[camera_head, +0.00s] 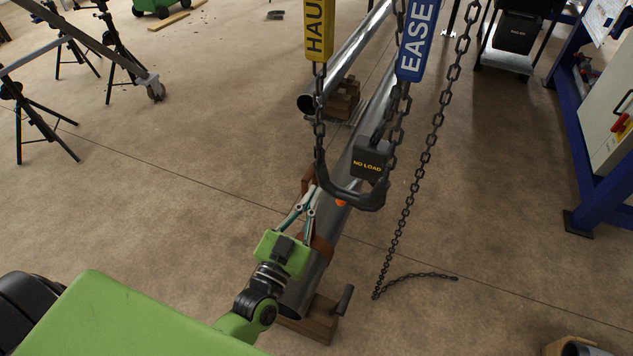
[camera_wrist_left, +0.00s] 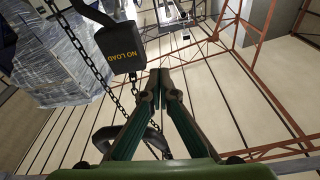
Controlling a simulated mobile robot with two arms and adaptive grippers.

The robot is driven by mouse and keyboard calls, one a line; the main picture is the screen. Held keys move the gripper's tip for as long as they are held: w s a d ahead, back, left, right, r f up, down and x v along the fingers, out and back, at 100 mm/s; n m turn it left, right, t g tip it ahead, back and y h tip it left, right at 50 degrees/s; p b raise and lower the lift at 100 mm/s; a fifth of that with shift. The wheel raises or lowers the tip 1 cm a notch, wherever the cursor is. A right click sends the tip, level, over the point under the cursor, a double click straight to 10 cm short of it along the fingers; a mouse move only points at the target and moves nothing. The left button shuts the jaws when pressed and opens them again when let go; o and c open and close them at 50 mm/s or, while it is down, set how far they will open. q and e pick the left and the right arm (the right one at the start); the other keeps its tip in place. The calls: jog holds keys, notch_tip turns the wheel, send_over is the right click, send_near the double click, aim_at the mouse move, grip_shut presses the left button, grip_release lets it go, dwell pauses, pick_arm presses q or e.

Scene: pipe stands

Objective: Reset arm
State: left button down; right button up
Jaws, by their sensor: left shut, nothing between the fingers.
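My left gripper (camera_head: 311,190) is in the middle of the head view, over the near part of a shiny metal pipe (camera_head: 296,288) on wooden blocks. In the left wrist view its fingers (camera_wrist_left: 161,75) meet at the tips, with nothing between them. It points upward there, toward roof beams. A black block marked NO LOAD (camera_head: 368,164) hangs on chains close to the gripper; it also shows in the left wrist view (camera_wrist_left: 120,47). I cannot tell whether the gripper touches the chain loop beside it. My right gripper is not in view.
A yellow HAUL tag (camera_head: 319,30) and a blue EASE tag (camera_head: 417,40) hang above the pipe. A loose chain (camera_head: 418,277) trails on the floor to the right. Black tripods (camera_head: 118,50) stand at upper left, a blue-framed bench (camera_head: 590,170) at right.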

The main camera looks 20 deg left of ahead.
pick_arm(q)
jog(key=s+f+g, duration=0.3)
jog(key=s+f, duration=0.1)
jog(key=f, duration=0.8)
jog(key=s+f+m+g, duration=0.1)
jog(key=s+f+g, duration=0.3)
jog(key=f, duration=0.8)
jog(key=s+f+g, duration=0.3)
jog(key=s+f, duration=0.2)
jog(key=f, duration=0.7)
jog(key=s+a+f+g, duration=0.1)
jog(key=s+f+g, duration=0.2)
jog(key=s+f, duration=0.3)
jog(key=s+a+f+g+y, duration=0.1)
jog(key=s+f, duration=0.5)
jog(key=s, duration=0.7)
jog(key=s+a+f+g, duration=0.3)
jog(key=s+f+g, duration=0.2)
jog(key=s, duration=0.5)
notch_tip(320, 180, down, 2)
jog(key=shift+n, duration=0.4)
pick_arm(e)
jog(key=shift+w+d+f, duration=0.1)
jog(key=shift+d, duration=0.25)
